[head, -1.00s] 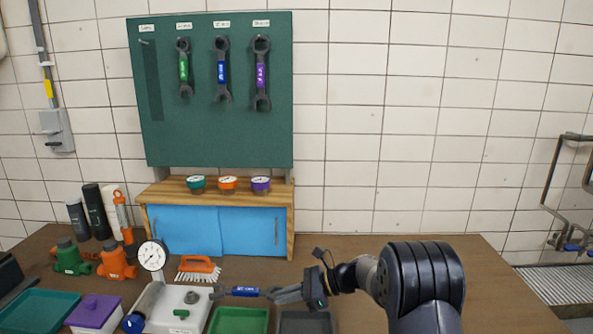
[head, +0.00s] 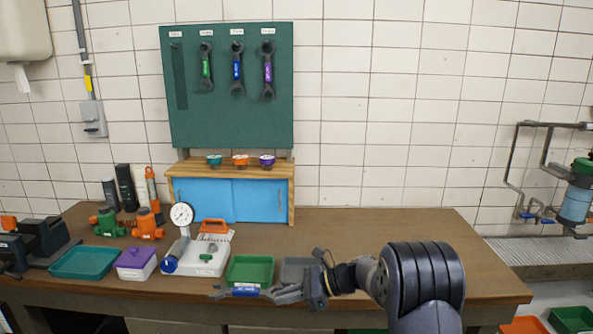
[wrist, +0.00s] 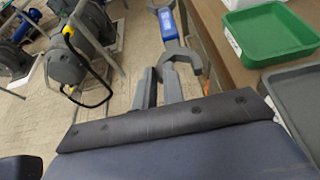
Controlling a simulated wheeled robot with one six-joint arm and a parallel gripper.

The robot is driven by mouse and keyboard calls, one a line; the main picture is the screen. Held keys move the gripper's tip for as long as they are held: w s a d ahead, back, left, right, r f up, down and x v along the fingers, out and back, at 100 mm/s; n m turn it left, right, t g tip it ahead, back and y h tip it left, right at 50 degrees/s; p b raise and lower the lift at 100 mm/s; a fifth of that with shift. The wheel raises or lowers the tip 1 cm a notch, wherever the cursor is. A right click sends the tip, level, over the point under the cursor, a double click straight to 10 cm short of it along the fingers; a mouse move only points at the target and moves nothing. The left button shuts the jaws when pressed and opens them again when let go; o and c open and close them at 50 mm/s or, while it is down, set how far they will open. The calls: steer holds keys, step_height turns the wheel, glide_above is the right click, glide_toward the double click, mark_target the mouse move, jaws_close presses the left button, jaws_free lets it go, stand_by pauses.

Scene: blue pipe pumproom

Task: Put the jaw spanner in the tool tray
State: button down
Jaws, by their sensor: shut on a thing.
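My gripper (head: 300,293) is shut on a dark grey spanner (head: 243,293) with a blue label band. In the head view the spanner points left, roughly level, in front of the bench's front edge. In the wrist view its open jaw (wrist: 184,54) lies by my fingertips (wrist: 158,85), and its blue handle (wrist: 167,24) reaches away over the floor. A green tray (head: 250,284) and a grey tray (head: 299,258) stand on the bench just behind. They also show in the wrist view, right of the spanner. I cannot tell which tray is the tool tray.
A teal tray (head: 84,273), a purple-lidded box (head: 136,258) and a white box with a gauge (head: 197,262) stand left on the bench. Several spanners hang on the green board (head: 228,115). The bench top right of my arm (head: 475,270) is clear.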

steer(key=s+d+f+m+t+h, duration=0.1)
steer(key=s+d+f+m+t, duration=0.25)
steer(key=d+f, duration=0.4)
steer(key=s+d+f+m+t+h, duration=0.1)
steer(key=s+d+f+m+t, duration=0.3)
steer(key=d, duration=0.6)
step_height(320, 180, up, 11)
steer(key=w+m+t+h, duration=0.1)
steer(key=m+t+h, duration=0.4)
steer(key=m+h, duration=0.1)
steer(key=shift+w+d+m+h, duration=0.2)
steer(key=shift+m+h, duration=0.15)
steer(key=shift+h, duration=0.35)
steer(key=shift+r, duration=0.1)
